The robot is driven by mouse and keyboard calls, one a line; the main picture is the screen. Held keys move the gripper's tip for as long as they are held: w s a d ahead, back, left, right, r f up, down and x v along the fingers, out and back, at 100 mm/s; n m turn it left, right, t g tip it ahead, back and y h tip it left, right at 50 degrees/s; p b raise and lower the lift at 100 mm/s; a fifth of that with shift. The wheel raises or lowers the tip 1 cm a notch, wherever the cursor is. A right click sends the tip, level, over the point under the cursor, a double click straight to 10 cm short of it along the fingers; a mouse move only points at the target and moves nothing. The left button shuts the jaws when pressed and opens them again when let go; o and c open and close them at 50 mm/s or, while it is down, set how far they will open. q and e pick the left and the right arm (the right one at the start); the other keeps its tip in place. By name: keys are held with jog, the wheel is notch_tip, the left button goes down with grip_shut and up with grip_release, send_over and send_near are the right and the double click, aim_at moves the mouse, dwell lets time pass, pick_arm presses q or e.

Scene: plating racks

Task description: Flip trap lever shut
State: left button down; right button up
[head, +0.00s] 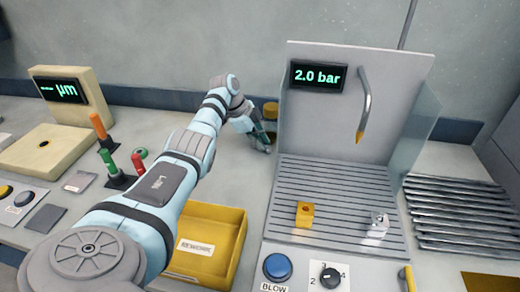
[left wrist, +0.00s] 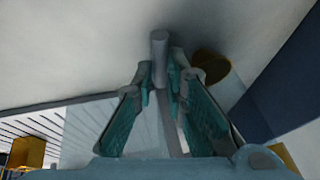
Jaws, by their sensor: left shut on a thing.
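My left arm reaches across to the left side of the blow station. My left gripper (head: 262,142) is beside the station's left wall, low near the bench. In the left wrist view its two teal-padded fingers (left wrist: 160,82) are closed in on a grey lever (left wrist: 159,46) with a rounded end, which stands between the fingertips. A brass-coloured round part (left wrist: 211,65) sits just right of the fingers; a brass cylinder (head: 270,110) also shows behind the gripper in the head view. The lever is too small and hidden to make out in the head view. My right gripper is out of view.
The blow station (head: 287,175) reads 2.0 bar and has a curved nozzle (head: 366,98). A yellow block (head: 305,213) and a metal block (head: 378,226) sit on its slatted floor. A yellow rework tray (head: 238,222) and upright coloured handles (head: 98,127) are nearby.

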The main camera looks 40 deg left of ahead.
pick_arm(q)
jog(key=c, duration=1.6)
grip_release()
jog(key=shift+c, duration=0.2)
jog(key=v, duration=1.2)
jog(key=shift+f, duration=0.1)
